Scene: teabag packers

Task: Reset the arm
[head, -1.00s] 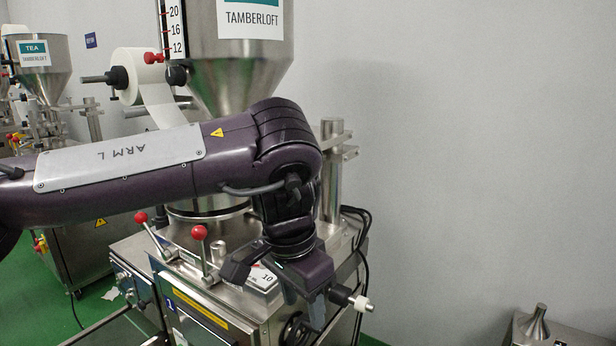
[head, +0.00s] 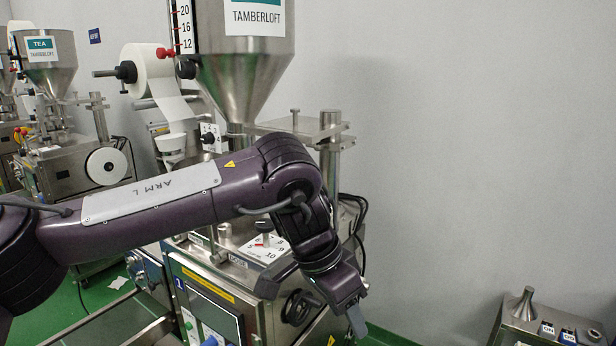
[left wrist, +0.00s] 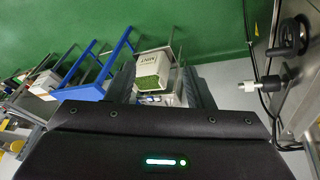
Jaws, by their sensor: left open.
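My left arm (head: 150,200), purple with a white plate marked "ARM L", reaches across the head view in front of the steel teabag machine. Its left gripper (head: 356,318) hangs low at the machine's right front corner, pointing down, with a grey finger showing. In the left wrist view the left gripper (left wrist: 160,88) has its two dark fingers well apart and nothing held between them. A box of green contents (left wrist: 153,62) shows beyond the fingers. My right gripper is not in view.
The machine's hopper (head: 243,65) and paper roll (head: 152,72) stand behind my arm. A black handwheel (head: 300,307) is close left of the gripper. A blue frame (left wrist: 95,70) shows below. A control box (head: 550,325) stands lower right; the wall area between is clear.

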